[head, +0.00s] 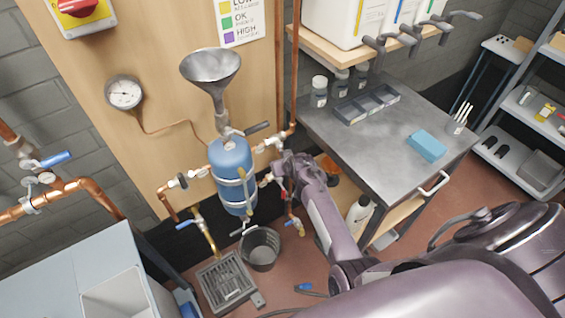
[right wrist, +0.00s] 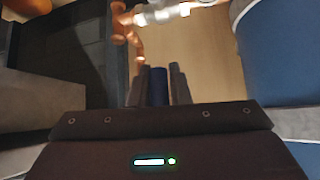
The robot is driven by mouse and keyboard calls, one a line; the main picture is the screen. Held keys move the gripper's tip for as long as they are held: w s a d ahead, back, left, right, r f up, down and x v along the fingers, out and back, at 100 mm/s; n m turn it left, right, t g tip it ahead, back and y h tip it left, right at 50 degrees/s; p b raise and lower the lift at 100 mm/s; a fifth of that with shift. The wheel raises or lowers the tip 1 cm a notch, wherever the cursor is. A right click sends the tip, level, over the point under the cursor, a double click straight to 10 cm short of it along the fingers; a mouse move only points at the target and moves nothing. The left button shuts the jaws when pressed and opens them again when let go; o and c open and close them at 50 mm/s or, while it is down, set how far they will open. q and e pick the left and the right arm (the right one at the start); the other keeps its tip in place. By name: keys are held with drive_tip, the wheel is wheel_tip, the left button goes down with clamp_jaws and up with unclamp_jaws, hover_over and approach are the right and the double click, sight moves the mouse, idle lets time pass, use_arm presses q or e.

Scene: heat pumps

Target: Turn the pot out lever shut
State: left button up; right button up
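The blue pot (head: 229,157) is mounted on the wooden panel, with copper pipes and valves at both sides. My right gripper (head: 279,163) is at the pot's right side, among the valves there. In the right wrist view the two grey fingers (right wrist: 159,84) stand close on either side of a blue lever (right wrist: 158,88) and appear to touch it. No label shows that this is the pot out lever. My arm hides part of the pipework in the head view. The pot's side fills the right of the wrist view. My left gripper is not in view.
A funnel (head: 212,75) stands above the pot, and a gauge (head: 124,94) hangs at its left. A bucket (head: 260,248) and a floor drain (head: 226,284) lie below. A metal bench (head: 375,150) stands close to the right of my arm.

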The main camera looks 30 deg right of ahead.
drive_tip(key=o, duration=0.4)
drive_tip(key=v, duration=0.7)
drive_tip(key=shift+s+r, duration=0.3)
drive_tip(key=shift+a, duration=0.1)
drive_tip(key=s+a+f+n+g+y, duration=0.15)
drive_tip(key=s+a+f, duration=0.25)
drive_tip(key=s+f, duration=0.6)
drive_tip(key=s+a+f+n+g, duration=0.1)
drive_tip(key=s+a+f+g, duration=0.45)
drive_tip(key=f, duration=0.85)
drive_tip(key=s+f, duration=0.4)
drive_tip(key=s, duration=0.6)
drive_tip(key=s+d+f+n, duration=0.1)
drive_tip(key=s+f, duration=0.3)
drive_tip(key=s, duration=0.6)
drive_tip(key=s+f+g, duration=0.1)
drive_tip(key=s+f, duration=0.4)
drive_tip(key=s, duration=0.6)
drive_tip(key=shift+d+b, duration=0.35)
drive_tip(key=shift+d, duration=0.05)
